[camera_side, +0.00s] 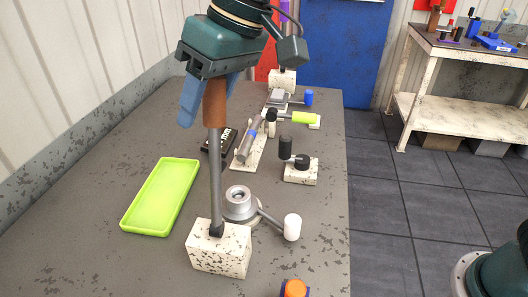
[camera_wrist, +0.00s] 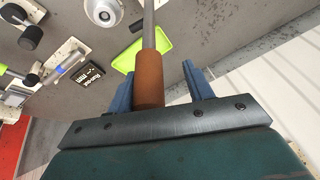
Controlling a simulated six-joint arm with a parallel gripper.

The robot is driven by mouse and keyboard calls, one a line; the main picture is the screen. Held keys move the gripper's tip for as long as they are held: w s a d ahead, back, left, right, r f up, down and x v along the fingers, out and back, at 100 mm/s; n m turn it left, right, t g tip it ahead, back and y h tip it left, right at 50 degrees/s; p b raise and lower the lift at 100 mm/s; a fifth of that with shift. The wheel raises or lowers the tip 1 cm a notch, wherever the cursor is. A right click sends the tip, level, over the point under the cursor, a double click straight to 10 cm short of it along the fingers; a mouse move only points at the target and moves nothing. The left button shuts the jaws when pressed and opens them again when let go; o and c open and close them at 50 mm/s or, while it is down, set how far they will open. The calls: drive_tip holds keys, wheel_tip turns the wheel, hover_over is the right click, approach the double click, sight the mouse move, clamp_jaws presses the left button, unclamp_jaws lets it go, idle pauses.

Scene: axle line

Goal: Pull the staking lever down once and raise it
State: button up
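The staking lever is a grey rod (camera_side: 214,180) with a brown handle (camera_side: 214,104), standing nearly upright on a white speckled block (camera_side: 219,250). In the wrist view the brown handle (camera_wrist: 149,80) shows between my blue fingers. My gripper (camera_side: 209,106) is at the handle at the top of the lever. Its fingers are apart, one on each side of the handle, as the wrist view also shows (camera_wrist: 158,74). A clear gap shows between the handle and the right finger there. The left finger is close to the handle; contact cannot be told.
A lime-green tray (camera_side: 160,196) lies left of the lever. A round grey fixture (camera_side: 240,203) with a white-knobbed arm (camera_side: 291,227) is just behind the block. A black-knobbed unit (camera_side: 300,170) and other fixtures stand farther back. An orange knob (camera_side: 294,288) is at the front edge.

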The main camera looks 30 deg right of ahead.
drive_tip(key=s+d+r+h, duration=0.1)
drive_tip(key=s+r, duration=0.2)
drive_tip(key=r, duration=0.4)
drive_tip(key=s+d+r, duration=0.1)
drive_tip(key=s+r, duration=0.2)
drive_tip(key=r, duration=0.3)
drive_tip(key=s+d+f+m+t, duration=0.1)
drive_tip(key=s+d+f, duration=0.1)
drive_tip(key=d, duration=0.6)
drive_tip(key=s+d+f+m+h, duration=0.1)
drive_tip(key=d+f, duration=0.3)
drive_tip(key=d, duration=0.5)
drive_tip(key=s+d+f+m+t+h, duration=0.1)
drive_tip(key=s+d+f, duration=0.2)
drive_tip(key=d, duration=0.6)
drive_tip(key=shift+m+t, duration=0.3)
drive_tip(key=shift+s+d+f, duration=0.1)
drive_tip(key=shift+d+f, duration=0.05)
idle(0.4)
